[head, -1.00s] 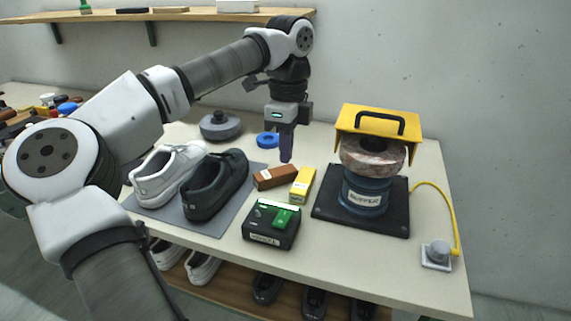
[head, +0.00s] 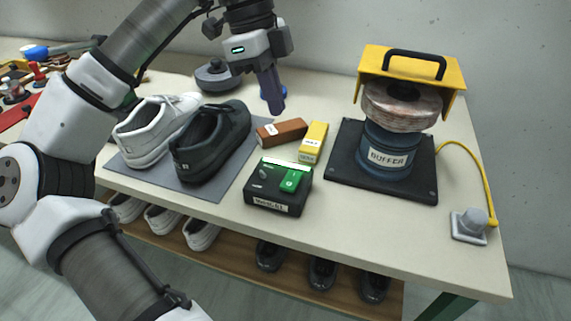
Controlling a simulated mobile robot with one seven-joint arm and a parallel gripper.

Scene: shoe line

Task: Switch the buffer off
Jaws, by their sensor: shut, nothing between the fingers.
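The buffer (head: 388,158) stands at the right of the table on a black base plate, with a blue labelled body, a mottled pad and a yellow hood (head: 412,66) with a black handle. A yellow cable runs from it to a small grey box with a round grey knob (head: 472,222) near the table's right edge. Whether the pad is turning cannot be told. My gripper (head: 276,110) is shut and empty, pointing down above the table, left of the buffer and well apart from the knob.
A black box with a green switch (head: 279,185) sits at the front middle. Brown (head: 281,132) and yellow (head: 313,142) blocks lie behind it. A white shoe (head: 152,128) and a black shoe (head: 211,142) stand on a grey mat. Table between black box and knob is clear.

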